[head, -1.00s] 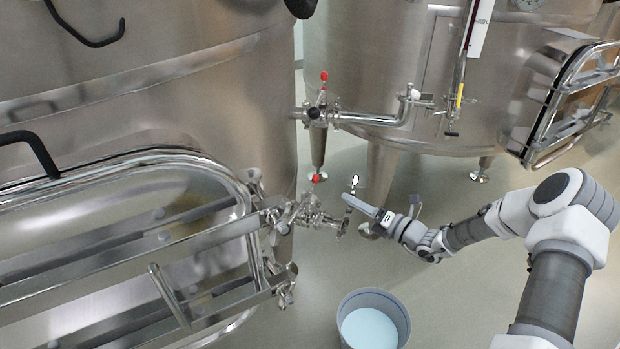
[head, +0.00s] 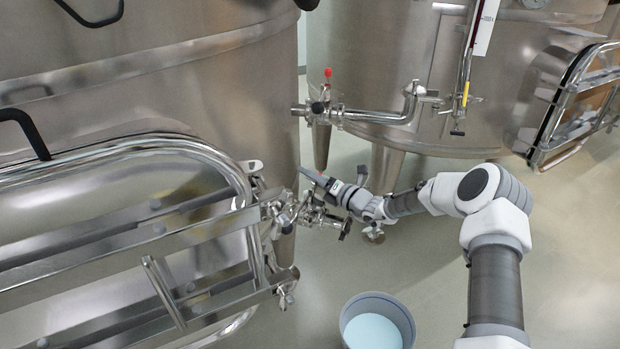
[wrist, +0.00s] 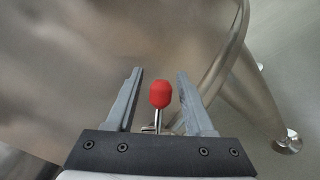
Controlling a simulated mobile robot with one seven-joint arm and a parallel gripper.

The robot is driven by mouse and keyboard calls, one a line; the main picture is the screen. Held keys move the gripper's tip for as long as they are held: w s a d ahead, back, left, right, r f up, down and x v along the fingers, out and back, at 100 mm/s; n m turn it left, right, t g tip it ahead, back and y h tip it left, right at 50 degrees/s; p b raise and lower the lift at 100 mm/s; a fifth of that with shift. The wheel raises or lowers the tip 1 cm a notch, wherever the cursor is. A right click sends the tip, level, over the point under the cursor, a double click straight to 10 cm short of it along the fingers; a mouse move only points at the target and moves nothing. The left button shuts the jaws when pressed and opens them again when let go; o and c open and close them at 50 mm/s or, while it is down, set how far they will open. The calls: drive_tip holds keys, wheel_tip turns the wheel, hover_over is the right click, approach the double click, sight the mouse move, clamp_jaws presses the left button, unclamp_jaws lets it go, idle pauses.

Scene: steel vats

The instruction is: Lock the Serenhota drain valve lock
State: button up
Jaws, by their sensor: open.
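The drain valve (head: 312,212) is a small steel fitting low on the left vat, beside the manway door. Its red knob (wrist: 160,94) stands on a thin steel stem. In the wrist view it sits between the two fingers, with a gap on each side. My gripper (wrist: 160,76) is open and empty around the knob. In the head view my gripper (head: 307,175) is just above the valve body and largely hides the knob. I cannot tell which part of the valve is the lock.
A second valve with a red knob (head: 327,73) is on a pipe above and behind. A grey bucket (head: 347,318) of pale blue liquid stands on the floor below. The left vat's railed door (head: 120,240) is close on the left. Open floor lies right of the bucket.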

drive_tip(key=shift+a, duration=0.1)
clamp_jaws()
drive_tip(key=shift+n, duration=0.3)
drive_tip(key=s+n+y, duration=0.1)
drive_tip(key=n, duration=0.3)
drive_tip(key=s+r+n+y+b, duration=0.1)
drive_tip(key=n, duration=0.3)
drive_tip(key=s+a+r+n+y+b, duration=0.1)
drive_tip(key=n+y, duration=0.1)
drive_tip(key=n, duration=0.1)
drive_tip(key=shift+s+r+n+g, duration=0.25)
drive_tip(key=shift+s+n+g, duration=0.05)
drive_tip(key=shift+n, duration=0.1)
idle(0.6)
unclamp_jaws()
drive_tip(key=shift+a, duration=0.1)
drive_tip(key=shift+s, duration=0.1)
